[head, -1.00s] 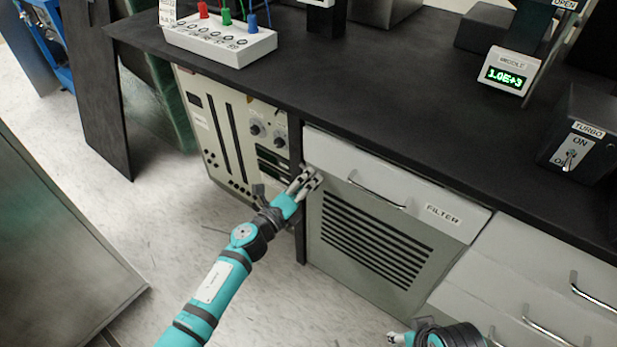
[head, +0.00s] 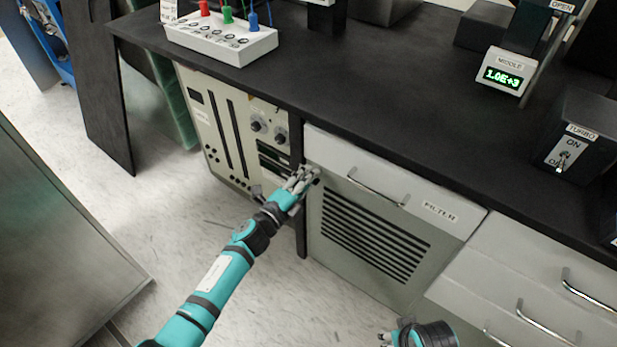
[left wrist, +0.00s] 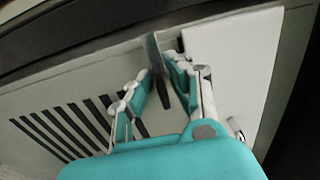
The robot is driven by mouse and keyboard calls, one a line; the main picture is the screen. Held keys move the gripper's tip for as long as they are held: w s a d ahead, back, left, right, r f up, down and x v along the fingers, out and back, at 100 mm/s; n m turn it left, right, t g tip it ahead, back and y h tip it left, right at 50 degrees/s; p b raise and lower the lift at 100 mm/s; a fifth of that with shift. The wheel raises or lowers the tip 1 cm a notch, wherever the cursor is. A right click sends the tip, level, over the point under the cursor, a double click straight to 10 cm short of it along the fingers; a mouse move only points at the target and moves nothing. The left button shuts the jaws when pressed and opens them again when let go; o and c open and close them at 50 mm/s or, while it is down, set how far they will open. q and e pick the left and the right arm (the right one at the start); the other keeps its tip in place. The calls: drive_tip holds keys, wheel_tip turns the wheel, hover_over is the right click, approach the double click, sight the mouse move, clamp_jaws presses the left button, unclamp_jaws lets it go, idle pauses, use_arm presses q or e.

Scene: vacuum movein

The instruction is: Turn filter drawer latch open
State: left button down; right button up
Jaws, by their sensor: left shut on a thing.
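The filter drawer (head: 385,187) is a light grey front with a bar handle and a FILTER label, and it is closed under the black counter. The latch (left wrist: 153,52), a dark narrow bar in the left wrist view, stands near one end of the drawer front (left wrist: 235,58). My left gripper (head: 305,175) is at the drawer's left end. In the left wrist view its fingers (left wrist: 160,80) are shut on the latch. In the head view the gripper hides the latch. My right gripper (head: 388,338) shows only partly at the bottom edge, with its jaws unclear.
A slatted grille (head: 372,240) is below the drawer. A beige instrument panel (head: 230,130) with knobs stands left of my left gripper. More drawers (head: 545,285) with handles are at the right. The floor (head: 210,275) by my left arm is clear.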

use_arm(q)
drive_tip(key=shift+f, duration=0.1)
drive_tip(key=c, duration=1.4)
unclamp_jaws()
drive_tip(key=shift+c, duration=0.2)
drive_tip(key=v, duration=1.2)
